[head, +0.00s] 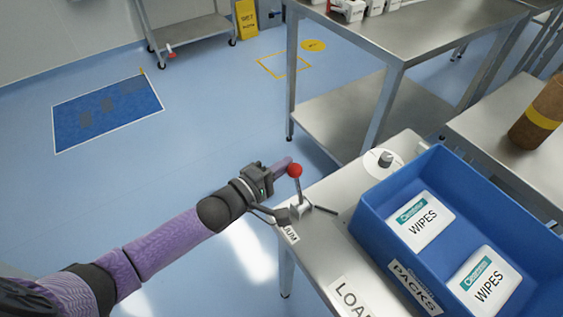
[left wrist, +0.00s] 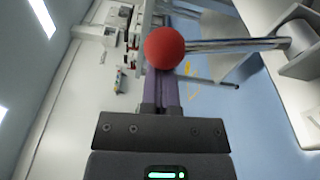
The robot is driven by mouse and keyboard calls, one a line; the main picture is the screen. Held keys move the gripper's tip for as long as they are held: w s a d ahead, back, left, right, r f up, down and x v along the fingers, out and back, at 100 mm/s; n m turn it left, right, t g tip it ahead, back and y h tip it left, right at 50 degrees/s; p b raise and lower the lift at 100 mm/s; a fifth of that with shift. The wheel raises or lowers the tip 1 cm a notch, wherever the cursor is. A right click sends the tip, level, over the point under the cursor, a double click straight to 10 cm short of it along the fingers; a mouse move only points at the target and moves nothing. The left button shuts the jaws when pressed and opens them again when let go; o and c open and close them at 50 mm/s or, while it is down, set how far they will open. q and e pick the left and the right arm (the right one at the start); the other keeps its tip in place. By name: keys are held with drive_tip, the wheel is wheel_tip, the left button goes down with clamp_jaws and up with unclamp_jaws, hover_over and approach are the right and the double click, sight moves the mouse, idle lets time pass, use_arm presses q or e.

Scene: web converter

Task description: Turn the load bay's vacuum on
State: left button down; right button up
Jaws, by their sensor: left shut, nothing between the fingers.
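The vacuum lever is a metal rod with a red ball knob (head: 295,170) on a grey base (head: 300,208), at the load bay's near left corner. The rod stands nearly upright in the head view. A label ending in "UUM" (head: 291,234) is partly hidden beside the base. My left gripper (head: 286,162) is shut and empty, its purple fingers just left of and behind the knob. In the left wrist view the knob (left wrist: 164,47) overlaps the tips of the shut fingers (left wrist: 161,88); I cannot tell whether they touch. My right gripper is not in view.
A blue bin (head: 448,165) of wipes packs (head: 421,221) fills the load bay's right side. A round white plate with a metal knob (head: 385,159) stands behind the lever. A steel table (head: 410,45) stands beyond. The floor to the left is open.

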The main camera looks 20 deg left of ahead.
use_arm(q)
drive_tip(key=d+m+p, duration=0.1)
drive_tip(key=s+r+m+p, duration=0.1)
drive_tip(key=shift+s+d+r+m, duration=0.2)
drive_tip(key=shift+s+d+m, duration=0.1)
drive_tip(key=shift+d, duration=0.1)
drive_tip(key=shift+s+d+m+t+h+p, duration=0.2)
drive_tip(key=shift+s+d+m+p, duration=0.3)
drive_tip(key=shift+s+d+m, duration=0.45)
drive_tip(key=shift+s+d+m+t+h+p, duration=0.2)
drive_tip(key=shift+s+d+m+p, duration=0.35)
drive_tip(key=shift+d+m, duration=0.6)
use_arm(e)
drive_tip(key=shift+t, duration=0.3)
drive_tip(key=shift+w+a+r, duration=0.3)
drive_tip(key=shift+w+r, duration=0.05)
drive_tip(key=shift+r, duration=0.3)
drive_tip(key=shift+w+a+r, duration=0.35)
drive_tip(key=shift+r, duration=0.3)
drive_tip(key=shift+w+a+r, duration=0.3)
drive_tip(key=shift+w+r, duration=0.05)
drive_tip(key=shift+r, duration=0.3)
